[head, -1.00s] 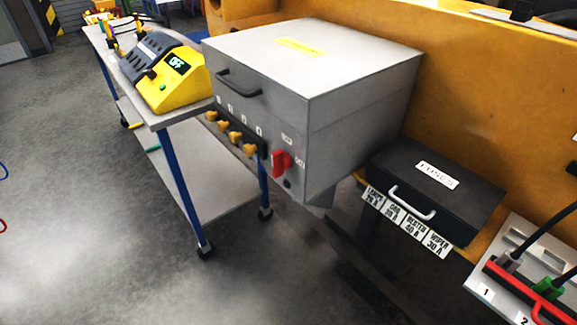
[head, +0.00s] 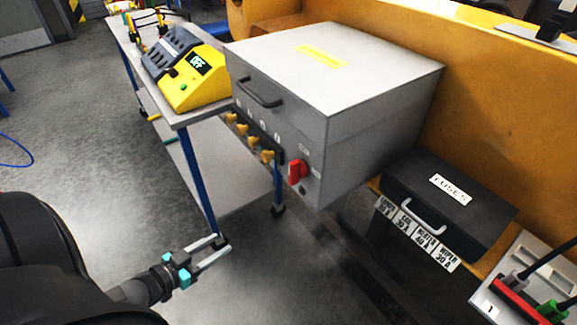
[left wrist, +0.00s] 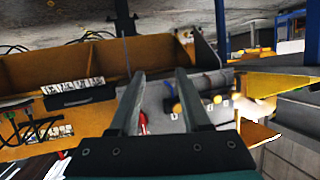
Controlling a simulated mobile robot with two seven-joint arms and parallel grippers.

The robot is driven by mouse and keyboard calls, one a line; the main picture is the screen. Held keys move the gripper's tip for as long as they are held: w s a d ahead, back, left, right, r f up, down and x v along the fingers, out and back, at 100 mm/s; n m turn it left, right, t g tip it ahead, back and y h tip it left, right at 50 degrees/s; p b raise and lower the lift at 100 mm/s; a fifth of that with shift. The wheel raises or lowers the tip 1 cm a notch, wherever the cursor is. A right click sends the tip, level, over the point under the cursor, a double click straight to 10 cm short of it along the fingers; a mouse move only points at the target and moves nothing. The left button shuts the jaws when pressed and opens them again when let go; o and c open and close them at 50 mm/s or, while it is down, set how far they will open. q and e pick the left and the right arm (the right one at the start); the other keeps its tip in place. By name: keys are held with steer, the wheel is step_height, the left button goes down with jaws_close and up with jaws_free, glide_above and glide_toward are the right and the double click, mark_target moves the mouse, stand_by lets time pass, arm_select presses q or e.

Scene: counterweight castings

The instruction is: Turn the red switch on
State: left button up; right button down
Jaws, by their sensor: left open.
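The red switch (head: 297,171) is a rotary knob low on the front of the grey metal box (head: 335,75), at the right end of a row of yellow knobs (head: 250,142). Small markings beside it are too blurred to read. My left gripper (head: 222,243) is open and empty, below and left of the switch in the head view, clear of the box. In the left wrist view, part of the red switch (left wrist: 143,122) shows between the open fingers (left wrist: 160,76), beyond them. My right gripper is in neither view.
A black fuse box (head: 450,205) with a handle sits right of the grey box. A cart (head: 190,118) carries a yellow device (head: 190,90) reading OFF. A grey panel (head: 530,250) with cables is at the far right. Floor before the box is open.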

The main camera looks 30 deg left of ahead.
arm_select(q)
steer(key=w+d+r+m+t+h+p, duration=0.1)
steer(key=w+d+r+h, duration=0.15)
steer(key=r, duration=0.55)
steer(key=w+d+r+m+t+h, duration=0.1)
steer(key=r+m+h, duration=0.15)
steer(key=r, duration=0.45)
steer(key=b, duration=0.2)
glide_toward(289, 173)
steer(key=shift+n, duration=0.45)
steer(key=x, duration=0.8)
steer(key=shift+w+d, duration=0.15)
steer(key=shift+w, duration=0.2)
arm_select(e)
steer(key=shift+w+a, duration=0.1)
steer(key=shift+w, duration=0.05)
arm_select(q)
steer(key=shift+c, duration=0.4)
jaws_close()
